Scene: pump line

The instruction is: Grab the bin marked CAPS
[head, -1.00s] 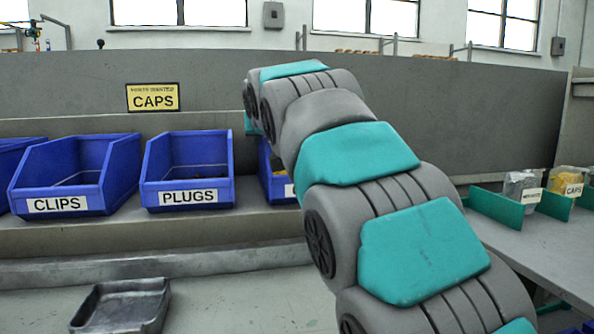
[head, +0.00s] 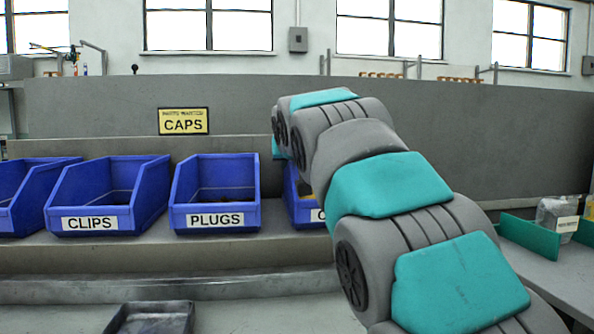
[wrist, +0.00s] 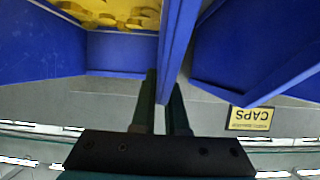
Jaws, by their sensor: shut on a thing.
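A blue bin (head: 300,206) stands on the shelf right of the PLUGS bin, mostly hidden behind my arm. Only a "C" of its label shows. In the wrist view, which is upside down, a blue bin (wrist: 125,52) holds yellow pieces (wrist: 118,14). My gripper (wrist: 165,80) has one finger on each side of this bin's wall and is shut on it. My gripper is hidden behind my arm in the head view. A yellow CAPS sign (head: 183,121) is on the grey back panel and shows inverted in the wrist view (wrist: 250,118).
The PLUGS bin (head: 215,195) stands close left of the held bin, with the CLIPS bin (head: 105,195) further left. A dark metal tray (head: 150,318) lies at the front. Green dividers (head: 528,236) and a clear bag (head: 556,212) are on the right-hand surface.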

